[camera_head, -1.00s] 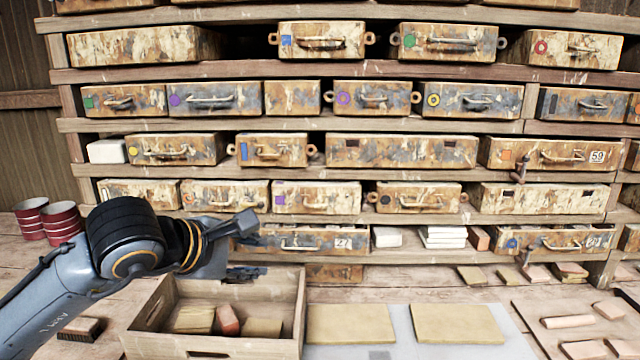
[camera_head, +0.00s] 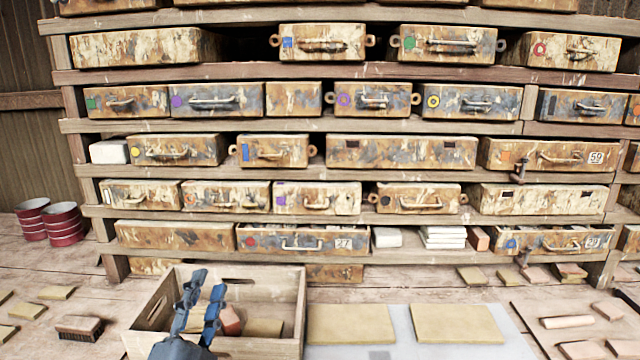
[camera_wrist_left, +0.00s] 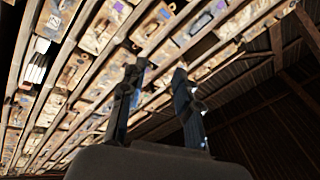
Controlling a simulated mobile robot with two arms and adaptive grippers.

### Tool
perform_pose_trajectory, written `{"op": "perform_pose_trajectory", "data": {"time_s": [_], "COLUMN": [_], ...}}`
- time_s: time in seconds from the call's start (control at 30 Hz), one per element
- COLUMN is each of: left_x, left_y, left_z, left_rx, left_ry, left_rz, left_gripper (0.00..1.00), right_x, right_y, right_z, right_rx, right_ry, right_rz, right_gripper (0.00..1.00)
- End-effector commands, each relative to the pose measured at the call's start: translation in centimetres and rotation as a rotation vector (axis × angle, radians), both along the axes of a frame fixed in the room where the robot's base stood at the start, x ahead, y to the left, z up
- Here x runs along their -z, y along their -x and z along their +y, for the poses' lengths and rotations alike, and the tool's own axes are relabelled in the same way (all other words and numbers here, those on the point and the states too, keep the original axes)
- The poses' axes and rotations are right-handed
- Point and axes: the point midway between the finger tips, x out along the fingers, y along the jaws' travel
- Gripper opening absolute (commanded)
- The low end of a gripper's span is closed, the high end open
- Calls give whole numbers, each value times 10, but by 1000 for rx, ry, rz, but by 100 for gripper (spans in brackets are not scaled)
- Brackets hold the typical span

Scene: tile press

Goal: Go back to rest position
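My left gripper (camera_head: 198,308) shows at the lower left of the head view, its two dark blue fingers pointing up in front of the wooden crate (camera_head: 292,318). In the left wrist view the fingers (camera_wrist_left: 158,105) stand apart with nothing between them, and the shelf and roof lie beyond. The gripper hides part of the crate and the blocks in it. A reddish block (camera_head: 230,320) and a tan block (camera_head: 263,328) show in the crate beside the fingers. My right gripper is in neither view.
A shelf rack of worn drawers (camera_head: 300,243) fills the back. Two tan tiles (camera_head: 350,324) lie right of the crate on a pale sheet. A brush (camera_head: 80,327) and several small tiles (camera_head: 57,292) lie on the left. Red tins (camera_head: 64,223) stand at the far left.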

Motion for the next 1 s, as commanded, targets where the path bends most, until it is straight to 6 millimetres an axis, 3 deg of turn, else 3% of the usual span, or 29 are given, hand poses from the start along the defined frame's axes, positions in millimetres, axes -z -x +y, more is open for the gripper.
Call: {"op": "perform_pose_trajectory", "data": {"time_s": [0.03,0.13,0.2,0.3,0.4,0.6,0.77,1.0], "left_x": [39,110,160,222,268,322,346,418], "left_y": [2,17,36,75,116,193,251,236], "left_z": [15,38,48,54,53,43,33,30], "left_rx": [-35,-111,-166,-241,-307,-411,-483,-498], "left_ry": [107,295,411,554,663,806,886,875], "left_rz": [139,396,574,810,1009,1315,1523,1552], "left_gripper": [32,32,32,32,32,32,32,32], "right_x": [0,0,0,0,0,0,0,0], "right_y": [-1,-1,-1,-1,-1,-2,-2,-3], "right_z": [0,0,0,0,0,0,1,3], "right_rx": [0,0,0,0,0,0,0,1], "right_ry": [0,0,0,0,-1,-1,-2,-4], "right_rz": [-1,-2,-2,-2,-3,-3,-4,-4], "right_gripper": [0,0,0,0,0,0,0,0]}}
